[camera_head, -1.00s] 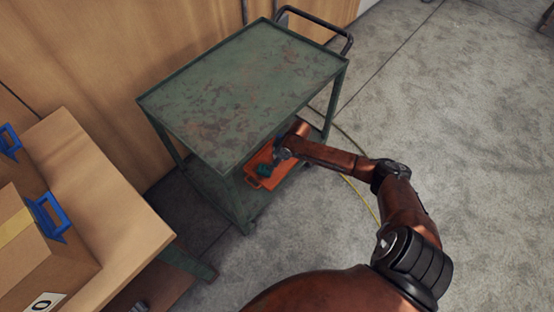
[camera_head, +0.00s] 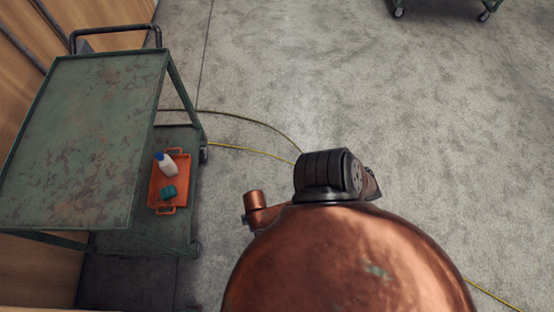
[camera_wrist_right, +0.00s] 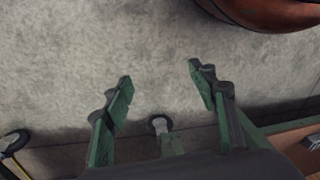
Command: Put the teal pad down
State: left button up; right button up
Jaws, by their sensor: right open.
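The teal pad (camera_head: 169,192) lies in an orange tray (camera_head: 156,201) on the lower shelf of the green cart, beside a white bottle. No gripper touches it. My right gripper (camera_wrist_right: 160,85) shows in the right wrist view, its two green-faced fingers spread wide with nothing between them and bare floor beyond. In the head view my right gripper is hidden; only parts of my copper arm and body show. My left gripper is in neither view.
The green cart (camera_head: 90,130) stands at the left against wooden panels, with a white bottle (camera_head: 167,165) with a blue cap in its tray. A yellow cable (camera_head: 250,151) runs over the floor. Another wheeled frame (camera_head: 440,5) stands at the far edge.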

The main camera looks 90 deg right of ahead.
jog(key=s+d+r+m+g+h, duration=0.1)
jog(key=s+r+m, duration=0.2)
jog(key=s, duration=0.9)
notch_tip(320, 180, up, 2)
jog(key=shift+s+r, duration=0.1)
jog(key=shift+s, duration=0.05)
